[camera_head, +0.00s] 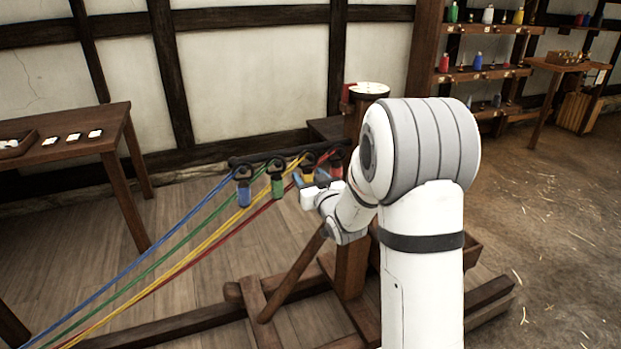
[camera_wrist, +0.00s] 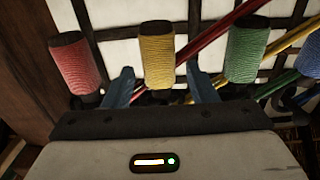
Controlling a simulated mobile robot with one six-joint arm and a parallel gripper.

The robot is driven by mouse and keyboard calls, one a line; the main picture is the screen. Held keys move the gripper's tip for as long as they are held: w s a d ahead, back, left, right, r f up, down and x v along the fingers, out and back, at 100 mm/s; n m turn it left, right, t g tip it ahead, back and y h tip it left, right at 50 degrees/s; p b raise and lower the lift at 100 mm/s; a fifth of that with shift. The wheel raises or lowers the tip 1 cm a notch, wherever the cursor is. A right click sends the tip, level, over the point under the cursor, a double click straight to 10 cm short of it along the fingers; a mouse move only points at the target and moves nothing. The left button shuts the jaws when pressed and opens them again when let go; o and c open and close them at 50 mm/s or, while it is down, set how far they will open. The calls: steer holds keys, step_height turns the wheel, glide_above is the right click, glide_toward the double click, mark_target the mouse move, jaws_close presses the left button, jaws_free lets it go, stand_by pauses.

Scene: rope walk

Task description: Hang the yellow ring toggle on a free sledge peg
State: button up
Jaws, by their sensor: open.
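The yellow ring toggle (camera_head: 308,173) hangs in a row on a dark bar (camera_head: 262,157), between the green toggle (camera_head: 277,186) and the red toggle (camera_head: 336,165). The blue toggle (camera_head: 244,194) is at the row's left end. My gripper (camera_wrist: 162,84) is open. In the wrist view its two blue fingers stand left and right of the yellow toggle (camera_wrist: 157,55), with visible gaps. The red toggle (camera_wrist: 77,62) is left of the fingers and the green toggle (camera_wrist: 247,48) right. I cannot make out a bare peg; my arm hides part of the wooden frame.
Blue, green, yellow and red ropes (camera_head: 158,268) run from the row to the lower left. A wooden frame with floor beams (camera_head: 180,323) stands below. A table (camera_head: 85,140) is at the left; shelves (camera_head: 487,73) with spools are at the back right. The right floor is open.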

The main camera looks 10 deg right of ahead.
steer(key=s+r+g+h+p, duration=0.1)
steer(key=s+r+g+p, duration=0.2)
steer(key=s, duration=0.9)
steer(key=s+r+m+g+h+p, duration=0.1)
steer(key=s+r+g+p, duration=0.3)
steer(key=s, duration=0.9)
steer(key=s+r+m+g+h+p, duration=0.1)
steer(key=s+r+g+p, duration=0.3)
steer(key=s, duration=0.9)
steer(key=g+p, duration=0.2)
steer(key=g, duration=0.2)
steer(key=shift+d+r, duration=0.15)
steer(key=shift+d, duration=0.15)
